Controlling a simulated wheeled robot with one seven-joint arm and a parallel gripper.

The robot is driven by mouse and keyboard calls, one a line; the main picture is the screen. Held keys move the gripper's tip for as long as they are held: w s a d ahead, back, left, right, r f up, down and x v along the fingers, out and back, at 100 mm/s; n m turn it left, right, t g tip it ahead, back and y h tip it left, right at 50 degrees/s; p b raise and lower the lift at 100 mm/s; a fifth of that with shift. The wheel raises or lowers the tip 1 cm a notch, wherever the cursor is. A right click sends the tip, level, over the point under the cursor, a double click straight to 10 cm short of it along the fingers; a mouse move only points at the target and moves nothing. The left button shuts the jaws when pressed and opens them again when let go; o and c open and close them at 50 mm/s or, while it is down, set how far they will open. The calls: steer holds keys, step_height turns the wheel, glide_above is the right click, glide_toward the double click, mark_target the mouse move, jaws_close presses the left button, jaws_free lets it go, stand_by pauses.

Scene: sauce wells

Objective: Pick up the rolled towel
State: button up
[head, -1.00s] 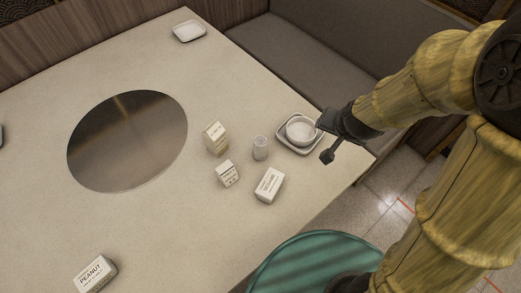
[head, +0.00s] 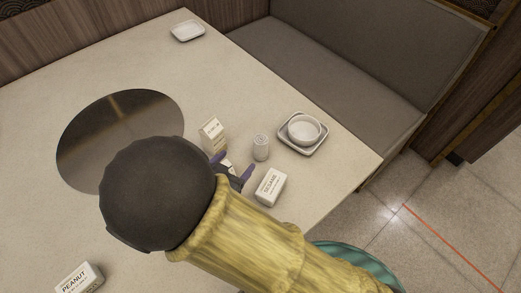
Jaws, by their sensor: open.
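A small white upright cylinder (head: 261,148), which looks like the rolled towel, stands on the table (head: 330,185) between a carton and a white bowl. Its top looks faintly patterned, but the detail is too small to be sure. My gripper (head: 233,165) is open, with purple-tinted fingertips showing past my dark arm link. It is just left of and nearer than the cylinder, apart from it. A small white box (head: 228,165) shows between or behind the fingers, mostly hidden. I cannot tell whether the fingers touch it.
A cream carton (head: 213,134) stands close behind the gripper, and a sesame box (head: 270,187) lies to its right. A bowl (head: 303,129) sits on a square tray (head: 317,147).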

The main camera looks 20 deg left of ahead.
mark_target(257, 145)
steer(key=shift+s+f+t, duration=0.2)
steer(key=shift+s+t, duration=0.2)
steer(key=shift+s, duration=0.85)
steer(key=shift+w, duration=0.1)
steer(key=x, duration=1.2)
steer(key=shift+d+f, duration=0.1)
steer(key=shift+d, duration=0.15)
steer(key=x, duration=0.5)
steer(key=shift+d+f, duration=0.2)
steer(key=shift+f, duration=0.25)
steer(key=c, duration=1.1)
